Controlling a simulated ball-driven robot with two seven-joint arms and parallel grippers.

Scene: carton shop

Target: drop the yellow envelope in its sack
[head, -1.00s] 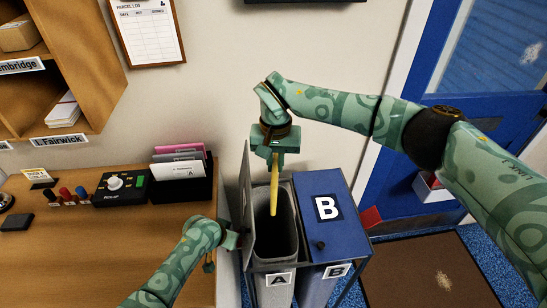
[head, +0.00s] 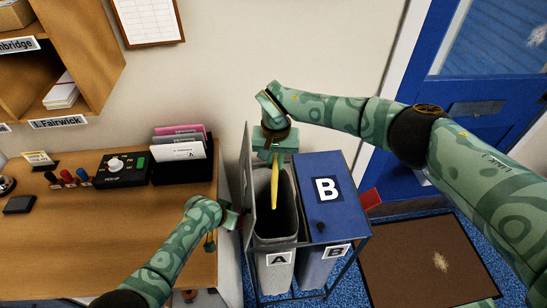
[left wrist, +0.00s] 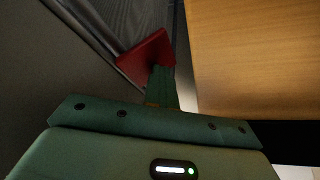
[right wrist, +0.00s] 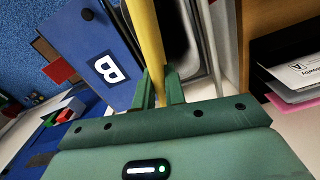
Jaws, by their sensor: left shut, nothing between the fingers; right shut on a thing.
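The yellow envelope (head: 275,188) hangs upright and nearly edge-on from my right gripper (head: 275,157), which is shut on its top. Its lower end is over the mouth of the grey sack A (head: 274,270), apparently just inside. In the right wrist view the yellow envelope (right wrist: 147,35) runs out from between the fingers beside the dark opening. The open lid (head: 248,180) of A stands up at the left of the mouth. My left gripper (head: 237,217) is shut and empty beside that lid. In the left wrist view a red piece (left wrist: 147,58) lies at its fingertips; whether they touch it is unclear.
The blue lid (head: 318,185) of sack B is closed, right of A. The wooden counter (head: 80,245) at left bears a control box (head: 122,169) and a black holder (head: 178,170) of envelopes. A blue door (head: 480,110) and a brown mat (head: 425,262) are at right.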

